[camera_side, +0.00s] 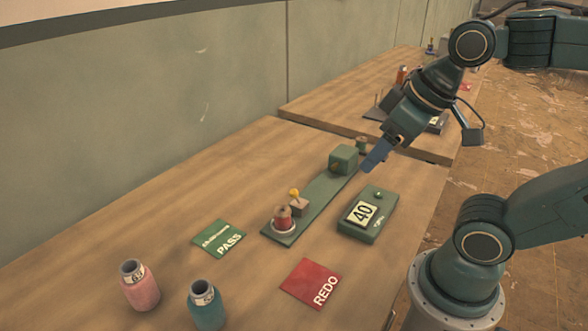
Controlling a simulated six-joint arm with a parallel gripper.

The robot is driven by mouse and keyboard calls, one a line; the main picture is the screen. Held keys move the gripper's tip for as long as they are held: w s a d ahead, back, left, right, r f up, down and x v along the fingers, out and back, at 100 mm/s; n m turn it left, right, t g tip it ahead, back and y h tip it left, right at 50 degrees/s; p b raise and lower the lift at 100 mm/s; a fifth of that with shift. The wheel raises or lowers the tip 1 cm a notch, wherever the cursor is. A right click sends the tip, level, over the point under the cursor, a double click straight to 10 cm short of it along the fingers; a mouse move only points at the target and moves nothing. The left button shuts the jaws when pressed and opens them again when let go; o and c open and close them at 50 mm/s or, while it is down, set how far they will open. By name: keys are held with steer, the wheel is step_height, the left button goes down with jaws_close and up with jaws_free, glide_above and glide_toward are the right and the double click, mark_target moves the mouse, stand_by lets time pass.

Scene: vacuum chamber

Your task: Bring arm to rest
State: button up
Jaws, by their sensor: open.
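My gripper (376,157) is in the upper right of the side view, above the wooden table. It points down and to the left, and nothing shows held in it. Its bluish jaws overlap the far end of a green base strip (325,197) in the picture. I cannot make out the gap between the fingertips from this angle. The green strip carries a green block (343,158) at its far end and a red spool (283,217) at its near end. A small block with a yellow knob (296,201) stands beside the spool.
A green box (369,215) showing 40 sits right of the strip. A green PASS card (219,238) and a red REDO card (311,283) lie flat. A pink bottle (140,286) and a teal bottle (206,307) stand in front. A second table (315,103) lies behind. The left tabletop is clear.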

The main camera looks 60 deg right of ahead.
steer(key=shift+s, duration=0.5)
stand_by(0.5)
